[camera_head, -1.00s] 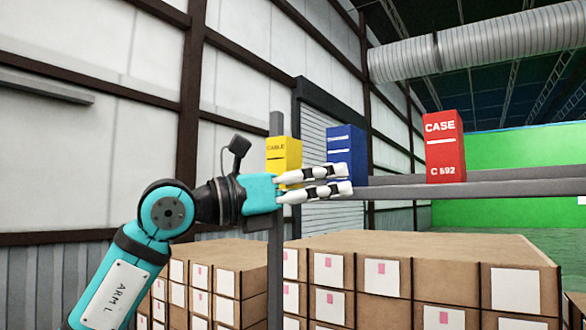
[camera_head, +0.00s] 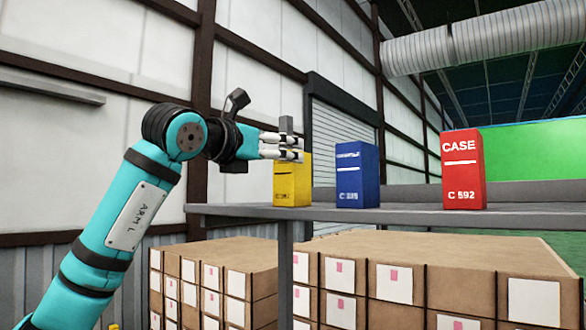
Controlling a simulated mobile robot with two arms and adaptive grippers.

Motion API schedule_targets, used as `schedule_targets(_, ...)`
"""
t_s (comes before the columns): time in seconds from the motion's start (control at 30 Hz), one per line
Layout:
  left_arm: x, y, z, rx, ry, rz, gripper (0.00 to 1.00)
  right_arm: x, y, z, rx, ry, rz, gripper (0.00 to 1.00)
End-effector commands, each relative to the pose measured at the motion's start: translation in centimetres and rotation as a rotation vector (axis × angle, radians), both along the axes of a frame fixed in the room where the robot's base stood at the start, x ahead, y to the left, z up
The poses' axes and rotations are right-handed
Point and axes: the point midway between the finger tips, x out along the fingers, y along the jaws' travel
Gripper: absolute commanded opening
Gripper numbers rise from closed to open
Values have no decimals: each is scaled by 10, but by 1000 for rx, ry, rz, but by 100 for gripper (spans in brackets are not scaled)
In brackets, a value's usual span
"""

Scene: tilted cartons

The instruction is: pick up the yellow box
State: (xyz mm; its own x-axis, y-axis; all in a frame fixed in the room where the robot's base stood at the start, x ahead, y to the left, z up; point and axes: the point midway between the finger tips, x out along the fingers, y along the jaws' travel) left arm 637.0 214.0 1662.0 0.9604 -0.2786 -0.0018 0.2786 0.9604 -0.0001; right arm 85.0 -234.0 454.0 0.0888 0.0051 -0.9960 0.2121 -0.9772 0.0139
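The yellow box (camera_head: 292,182) stands upright at the left part of a grey shelf (camera_head: 400,215). My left gripper (camera_head: 303,148) points right at the height of the box's top edge. Its two white fingers are apart, one above the other, with nothing seen between them. The lower finger overlaps the top of the yellow box in the picture; I cannot tell whether it touches. My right gripper is not in view.
A blue box (camera_head: 357,175) and a red box (camera_head: 463,170) stand right of the yellow box on the same shelf. Stacked brown cartons (camera_head: 450,262) fill the space below. A grey post (camera_head: 285,270) stands under the shelf.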

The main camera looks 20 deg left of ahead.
Motion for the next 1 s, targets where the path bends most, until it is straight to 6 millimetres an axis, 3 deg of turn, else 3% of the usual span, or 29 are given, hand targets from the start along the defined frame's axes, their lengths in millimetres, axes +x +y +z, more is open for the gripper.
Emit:
schedule_targets(0.27, 22, -6, 2, 1, 2, 0, 75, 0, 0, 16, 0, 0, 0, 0)
schedule_targets(0.53, 58, -17, 3, 0, 2, -2, 75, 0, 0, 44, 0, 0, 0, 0)
schedule_targets(0.83, 65, -18, 0, 1, -1, 0, 75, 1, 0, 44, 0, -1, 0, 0)
schedule_targets(1.0, 65, -18, 0, 0, -1, 0, 55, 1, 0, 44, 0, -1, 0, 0)
